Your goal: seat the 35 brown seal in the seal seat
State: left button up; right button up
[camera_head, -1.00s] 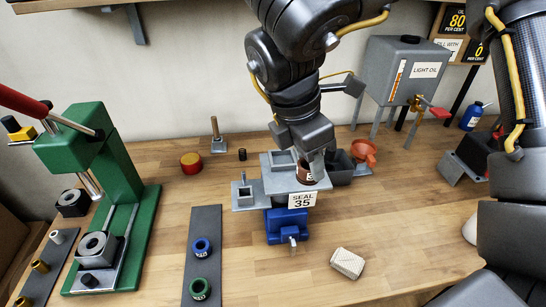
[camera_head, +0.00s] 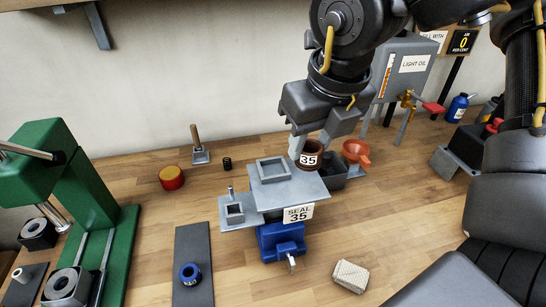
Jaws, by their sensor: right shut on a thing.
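The brown seal (camera_head: 309,159), marked 35, is a short brown cylinder. My right gripper (camera_head: 313,145) is shut on it and holds it upright near the back right corner of the grey plate (camera_head: 297,192); it looks raised above the plate. A tag (camera_head: 298,214) reading SEAL 35 hangs at the plate's front, above a blue vise (camera_head: 280,240). Which opening is the seal seat I cannot tell. My left gripper is not in view.
A dark bin (camera_head: 333,179) and an orange funnel (camera_head: 356,152) stand close behind the plate. A green press (camera_head: 85,190) is at left, a dark mat (camera_head: 193,240) with a blue ring (camera_head: 190,273) nearer. A pale block (camera_head: 350,276) lies front right.

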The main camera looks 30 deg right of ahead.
jog(key=w+f+p, duration=0.2)
jog(key=w, duration=0.1)
jog(key=w+f+p, duration=0.3)
jog(key=w, duration=0.1)
jog(key=w+f+p, duration=0.2)
jog(key=w+f, duration=0.1)
jog(key=shift+w+a+p, duration=0.15)
jog(key=shift+w+p, duration=0.2)
jog(key=shift+w, duration=0.05)
jog(key=shift+w+f, duration=0.15)
jog(key=shift+f, duration=0.1)
jog(key=x, duration=0.3)
jog(key=shift+f+p, duration=0.25)
jog(key=shift+p, duration=0.15)
jog(key=shift+s, duration=0.2)
